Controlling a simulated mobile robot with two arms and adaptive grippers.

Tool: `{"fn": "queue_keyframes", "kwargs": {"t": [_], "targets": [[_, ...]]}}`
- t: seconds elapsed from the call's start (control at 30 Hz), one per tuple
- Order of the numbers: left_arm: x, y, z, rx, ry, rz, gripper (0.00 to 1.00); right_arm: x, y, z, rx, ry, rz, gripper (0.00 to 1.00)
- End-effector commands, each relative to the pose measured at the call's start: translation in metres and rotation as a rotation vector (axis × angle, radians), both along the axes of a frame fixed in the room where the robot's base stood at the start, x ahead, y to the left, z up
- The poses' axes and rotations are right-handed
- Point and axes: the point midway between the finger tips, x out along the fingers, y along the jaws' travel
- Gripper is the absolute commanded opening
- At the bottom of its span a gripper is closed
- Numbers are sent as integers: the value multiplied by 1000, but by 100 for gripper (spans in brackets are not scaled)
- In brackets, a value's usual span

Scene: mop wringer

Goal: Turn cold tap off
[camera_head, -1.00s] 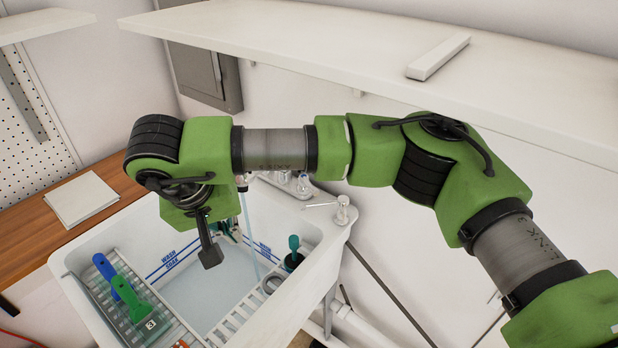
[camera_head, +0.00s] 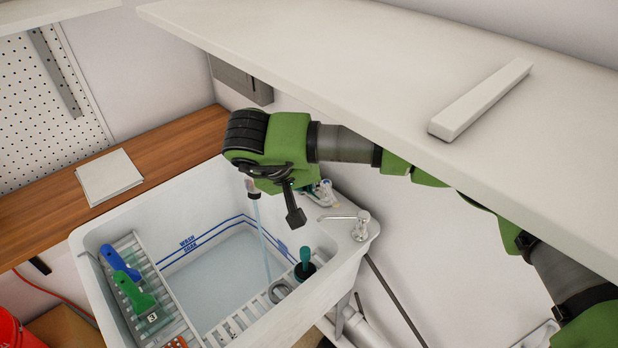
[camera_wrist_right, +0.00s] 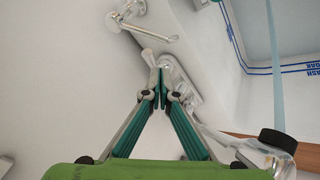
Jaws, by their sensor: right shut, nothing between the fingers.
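Water (camera_head: 262,230) runs from the chrome spout (camera_head: 252,187) into the sink (camera_head: 110,225). The stream (camera_wrist_right: 273,60) and the spout's tip (camera_wrist_right: 278,141) also show in the right wrist view. My right gripper (camera_wrist_right: 162,96) is shut and empty, its fingertips close to a chrome tap handle (camera_wrist_right: 150,58) on the faucet base (camera_wrist_right: 182,82). I cannot tell whether they touch. In the head view my right arm hides most of the faucet and gripper; no hot or cold mark is legible. My left gripper is out of view.
A soap dispenser (camera_head: 361,225) stands at the sink's right corner, near the faucet. A white shelf (camera_head: 330,60) hangs above my right arm. A drain rack with blue and green scrapers (camera_head: 135,290) lies at the sink's left. A teal-handled tool (camera_head: 305,262) stands at the right.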

Motion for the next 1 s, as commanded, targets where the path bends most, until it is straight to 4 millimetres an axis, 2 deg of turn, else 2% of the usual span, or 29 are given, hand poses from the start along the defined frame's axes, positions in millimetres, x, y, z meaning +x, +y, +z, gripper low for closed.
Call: {"fn": "queue_keyframes", "kwargs": {"t": [0.1, 0.3, 0.7, 1.0], "targets": [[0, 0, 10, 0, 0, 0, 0, 7, -7, -14, 0, 5, -2, 0], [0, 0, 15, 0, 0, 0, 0, 15, -13, -28, 0, 1, 0, 0], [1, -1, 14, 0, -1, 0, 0, 16, -13, -31, 0, 0, 2, 0], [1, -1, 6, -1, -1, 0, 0, 15, -18, -32, 0, 0, 58, 0]]}}
